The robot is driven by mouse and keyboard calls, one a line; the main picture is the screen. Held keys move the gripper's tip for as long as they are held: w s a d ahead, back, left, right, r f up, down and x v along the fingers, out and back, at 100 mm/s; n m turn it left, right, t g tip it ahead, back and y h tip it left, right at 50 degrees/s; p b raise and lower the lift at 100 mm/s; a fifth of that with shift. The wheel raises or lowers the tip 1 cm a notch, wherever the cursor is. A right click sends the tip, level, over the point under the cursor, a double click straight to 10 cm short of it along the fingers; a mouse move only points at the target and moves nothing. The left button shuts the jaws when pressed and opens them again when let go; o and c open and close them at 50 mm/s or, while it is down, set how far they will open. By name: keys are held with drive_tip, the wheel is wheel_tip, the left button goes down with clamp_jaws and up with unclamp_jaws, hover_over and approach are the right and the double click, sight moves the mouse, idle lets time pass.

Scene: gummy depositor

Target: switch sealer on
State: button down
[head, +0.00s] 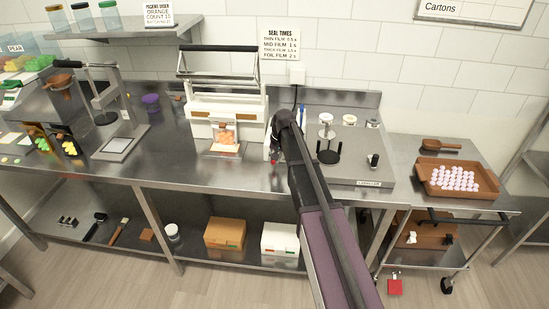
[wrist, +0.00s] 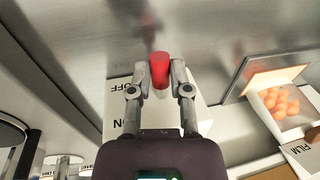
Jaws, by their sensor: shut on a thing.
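The sealer (head: 225,105) is a white machine with a black-topped raised bar on the steel bench. A clear pouch of orange gummies (head: 226,139) lies at its front; it also shows in the wrist view (wrist: 278,103). Right of the sealer is a small white switch box (head: 267,150), mostly hidden by my arm in the head view. In the wrist view the box (wrist: 115,105) carries OFF and ON labels, upside down. My gripper (wrist: 160,77) is shut on its red lever (wrist: 160,68), which sits nearer the OFF label.
A steel-topped labeller station (head: 350,160) with a black-based stand (head: 329,155) is close on the right of my arm. A sign of seal times (head: 279,43) hangs above. A cart with a tray of pale sweets (head: 425,182) stands at the right.

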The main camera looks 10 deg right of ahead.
drive_tip(key=g, duration=0.1)
drive_tip(key=r+g+y, duration=0.1)
drive_tip(key=g, duration=0.1)
drive_tip(key=shift+w+d, duration=0.15)
drive_tip(key=shift+w, duration=0.25)
drive_tip(key=shift+r+g, duration=0.15)
drive_tip(key=shift+g, duration=0.65)
drive_tip(key=shift+m, duration=0.3)
drive_tip(key=c, duration=0.6)
unclamp_jaws()
drive_tip(key=shift+s, duration=0.15)
